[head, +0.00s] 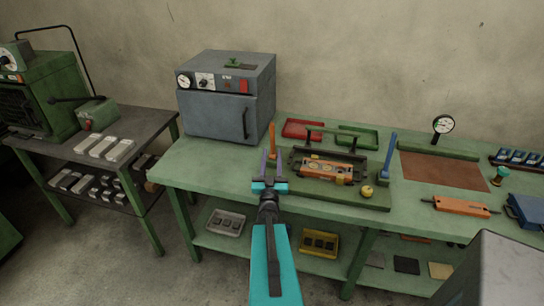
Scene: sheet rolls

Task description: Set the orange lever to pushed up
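The orange lever (273,142) stands close to upright at the left end of the green fixture board on the bench. My gripper (271,164) is in front of the lever's lower part, with its two fingers apart. The lever's base shows between or just behind the fingers. I cannot tell whether they touch it. Nothing is seen held in the gripper.
A blue lever (389,155) stands at the fixture's right end. Between them is a dark clamp frame around an orange part (327,170), with a yellow ball knob (367,191) nearby. A grey oven (226,95) stands behind left. Red (303,128) and green trays lie behind.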

